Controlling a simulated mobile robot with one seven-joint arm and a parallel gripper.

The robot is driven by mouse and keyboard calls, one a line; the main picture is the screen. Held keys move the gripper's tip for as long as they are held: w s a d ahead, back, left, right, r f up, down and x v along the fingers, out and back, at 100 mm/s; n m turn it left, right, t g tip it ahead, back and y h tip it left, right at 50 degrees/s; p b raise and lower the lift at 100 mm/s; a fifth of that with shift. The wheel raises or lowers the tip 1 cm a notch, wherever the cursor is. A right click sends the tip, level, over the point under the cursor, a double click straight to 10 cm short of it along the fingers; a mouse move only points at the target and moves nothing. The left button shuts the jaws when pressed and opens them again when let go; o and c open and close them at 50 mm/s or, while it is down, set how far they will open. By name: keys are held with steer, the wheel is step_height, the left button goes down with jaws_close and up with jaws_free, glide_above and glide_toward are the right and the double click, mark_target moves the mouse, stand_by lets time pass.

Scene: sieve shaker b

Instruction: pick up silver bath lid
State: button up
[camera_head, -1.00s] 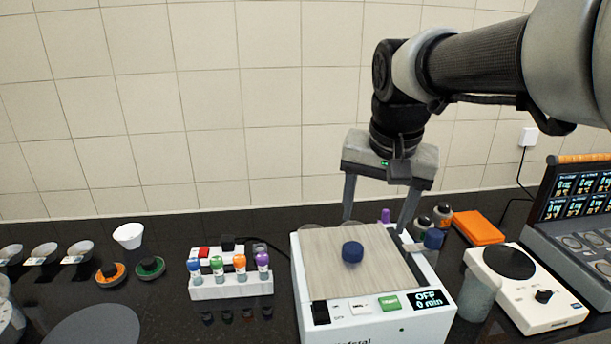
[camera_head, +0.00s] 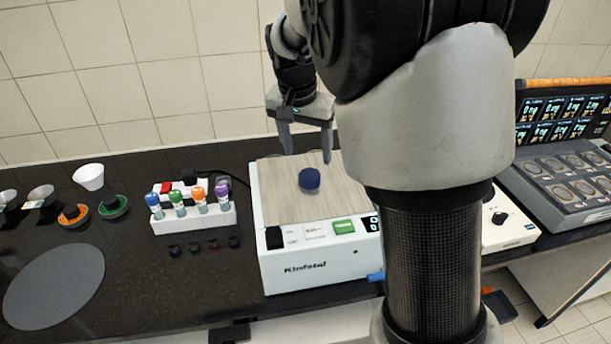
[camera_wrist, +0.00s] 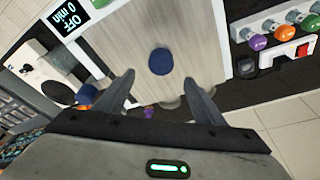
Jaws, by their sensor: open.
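The silver bath lid (camera_head: 281,203) is a flat, brushed pale plate with a round dark blue knob (camera_head: 309,180) at its middle. It lies on a white bath (camera_head: 318,262) in the head view. The lid also shows in the wrist view (camera_wrist: 128,45), with its knob (camera_wrist: 161,61) just beyond and between the fingertips. My gripper (camera_head: 307,157) is open and empty, fingers pointing down, above the back part of the lid. Its fingers also show in the wrist view (camera_wrist: 160,77), one on each side of the knob's line. They appear apart from the knob.
A white rack (camera_head: 193,219) with several coloured-cap tubes stands left of the bath. A white cup (camera_head: 89,177) and a grey disc (camera_head: 54,286) lie further left. A control console (camera_head: 570,178) stands at right. My arm hides much of the counter right of the bath.

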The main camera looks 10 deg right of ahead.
mark_target(310, 173)
steer(key=x, duration=0.7)
steer(key=shift+s+a+f, duration=0.15)
steer(key=shift+f, duration=0.25)
steer(key=shift+r, duration=0.1)
steer(key=c, duration=1.5)
